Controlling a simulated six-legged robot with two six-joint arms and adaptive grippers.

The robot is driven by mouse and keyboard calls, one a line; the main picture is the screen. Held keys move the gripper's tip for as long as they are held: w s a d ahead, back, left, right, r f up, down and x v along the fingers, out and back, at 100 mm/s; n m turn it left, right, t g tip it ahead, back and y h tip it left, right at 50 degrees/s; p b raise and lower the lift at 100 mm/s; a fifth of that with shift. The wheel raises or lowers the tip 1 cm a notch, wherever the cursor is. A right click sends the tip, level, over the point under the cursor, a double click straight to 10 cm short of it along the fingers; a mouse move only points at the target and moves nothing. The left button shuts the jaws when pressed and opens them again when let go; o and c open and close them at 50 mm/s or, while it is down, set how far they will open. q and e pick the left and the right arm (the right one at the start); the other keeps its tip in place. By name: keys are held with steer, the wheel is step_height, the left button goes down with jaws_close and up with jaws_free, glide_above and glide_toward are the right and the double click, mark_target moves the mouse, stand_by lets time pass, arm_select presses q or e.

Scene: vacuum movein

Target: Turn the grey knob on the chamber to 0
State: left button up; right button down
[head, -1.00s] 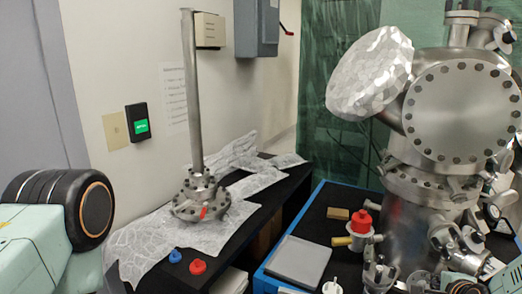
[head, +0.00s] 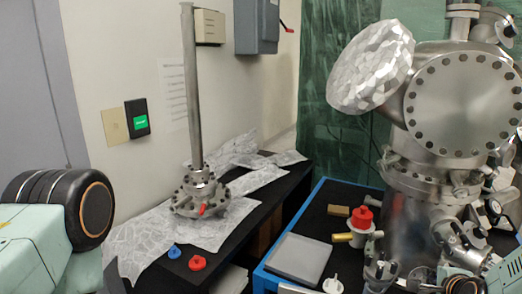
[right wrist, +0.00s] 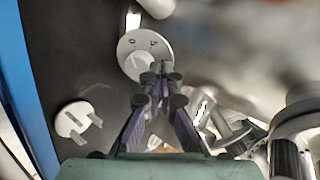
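The steel chamber (head: 462,103) stands at the right in the head view. In the right wrist view, a pale round dial (right wrist: 130,42) carries small dark marks, one like a 0. A light grey knob (right wrist: 138,66) shows on its lower part. My right gripper (right wrist: 161,78) points at the dial, and its fingertips overlap the dial's lower right edge. The tips look close together, with a narrow gap further back. I cannot tell whether they touch or hold the knob. In the head view my right arm is at the lower right, among chamber fittings. My left gripper is out of view.
A red-capped valve (head: 364,217) stands beside the chamber. A grey flat plate (head: 299,259) and a white knob-like part (head: 332,285) lie on the blue-edged black table (head: 318,207). A flanged steel post (head: 192,90) stands on the left bench, with blue and red caps nearby.

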steer(key=shift+a+f+b, duration=0.1)
steer(key=shift+a+b, duration=0.25)
steer(key=shift+w+r+p, duration=0.2)
steer(key=shift+r+p, duration=0.1)
steer(key=shift+r, duration=0.2)
steer(key=f+p+v, duration=0.1)
steer(key=p+v, duration=0.3)
steer(key=v, duration=0.2)
steer(key=shift+s, duration=0.35)
steer(key=shift+f, duration=0.15)
